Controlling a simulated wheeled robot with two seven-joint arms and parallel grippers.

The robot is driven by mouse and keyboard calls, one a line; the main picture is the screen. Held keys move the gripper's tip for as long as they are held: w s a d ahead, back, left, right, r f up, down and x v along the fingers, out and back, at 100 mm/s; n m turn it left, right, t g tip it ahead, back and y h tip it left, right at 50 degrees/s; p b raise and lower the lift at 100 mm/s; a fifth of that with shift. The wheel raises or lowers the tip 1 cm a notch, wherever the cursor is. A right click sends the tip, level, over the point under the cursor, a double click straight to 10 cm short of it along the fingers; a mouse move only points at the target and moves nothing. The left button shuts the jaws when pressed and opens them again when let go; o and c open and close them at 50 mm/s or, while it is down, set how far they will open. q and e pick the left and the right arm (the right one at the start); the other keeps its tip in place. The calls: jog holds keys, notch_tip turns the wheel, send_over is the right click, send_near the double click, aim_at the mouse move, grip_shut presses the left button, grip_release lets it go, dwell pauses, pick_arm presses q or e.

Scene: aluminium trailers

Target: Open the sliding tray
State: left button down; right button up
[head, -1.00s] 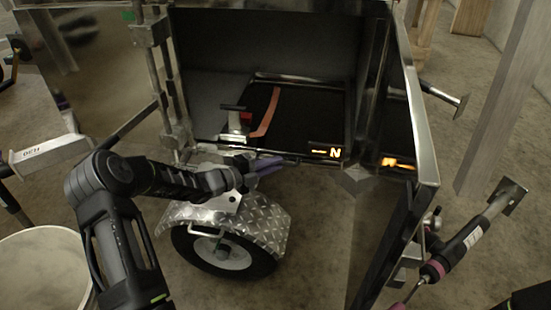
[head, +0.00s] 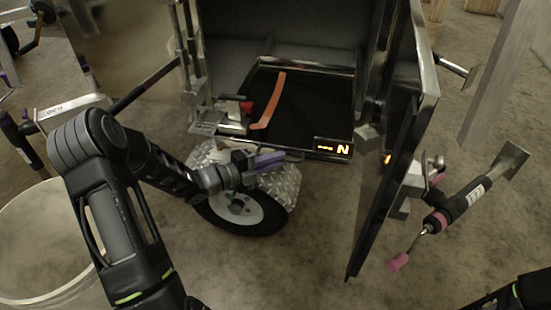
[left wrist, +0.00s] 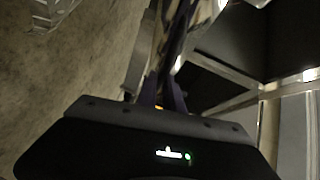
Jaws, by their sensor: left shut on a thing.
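The sliding tray (head: 345,105) is black with a metal rim and a glowing N label on its front right corner. It lies in the open trailer bay and appears partly slid out towards me. My left gripper (head: 283,158) has purple fingers and is shut at the tray's front edge, left of the label. The gripped part, seemingly the tray's front handle, is hidden by the fingers. In the left wrist view the fingers (left wrist: 163,92) point away, with metal bars beside them.
The trailer door (head: 395,130) stands open on the right. A wheel (head: 240,212) with a fender is below the gripper. A white bucket (head: 40,245) stands at left.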

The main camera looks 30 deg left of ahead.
pick_arm(q)
jog(key=c, duration=1.8)
grip_release()
jog(key=shift+o, duration=0.2)
jog(key=p+v, duration=0.1)
jog(key=v, duration=0.6)
jog(key=shift+s+a, duration=0.2)
jog(key=shift+s, duration=0.15)
